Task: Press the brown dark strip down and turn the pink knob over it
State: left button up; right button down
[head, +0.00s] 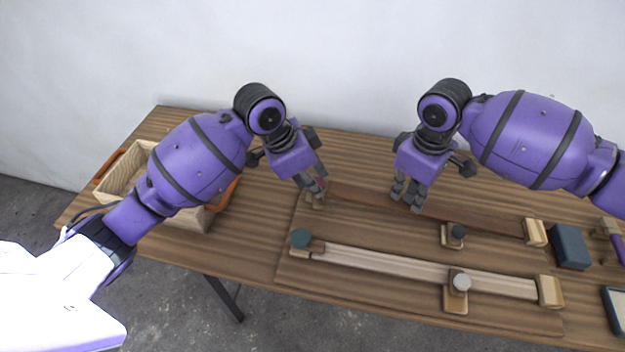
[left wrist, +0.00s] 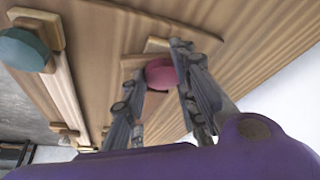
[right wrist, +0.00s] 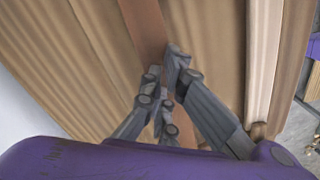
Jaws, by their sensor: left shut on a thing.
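The brown dark strip (head: 480,218) lies along the back of the wooden board, its right end at a pale end block (head: 535,232). It also shows in the right wrist view (right wrist: 142,25). The pink knob (left wrist: 160,72) is at the strip's left end, on a small wooden block. My left gripper (head: 316,194) is shut on the pink knob, one finger on each side. My right gripper (head: 405,205) points down at the strip, with its fingertips together at the strip's surface. I cannot tell how firmly they touch, and they hide part of the strip.
A pale strip (head: 400,266) lies in front, with a teal knob (head: 300,238) at its left end and a white knob (head: 461,282) beside it. A dark grey knob (head: 457,231) stands between the strips. A blue block (head: 570,246) sits right; a wooden box (head: 120,178) sits left.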

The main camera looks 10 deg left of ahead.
pick_arm(q)
jog(key=shift+s+d+f, duration=0.1)
jog(key=shift+s+d, duration=0.1)
pick_arm(e)
jog(key=shift+f, duration=1.3)
pick_arm(q)
jog(key=shift+s+n+t+y, duration=0.1)
jog(key=shift+n+t+y, duration=0.25)
jog(key=shift+n, duration=0.95)
jog(key=shift+d+f+n+t+y, duration=0.1)
jog(key=shift+n+t+y, duration=0.1)
jog(key=shift+n, duration=0.5)
jog(key=shift+d+n+t+y, duration=0.1)
jog(key=shift+n+t+y, duration=0.05)
jog(key=shift+n, duration=0.55)
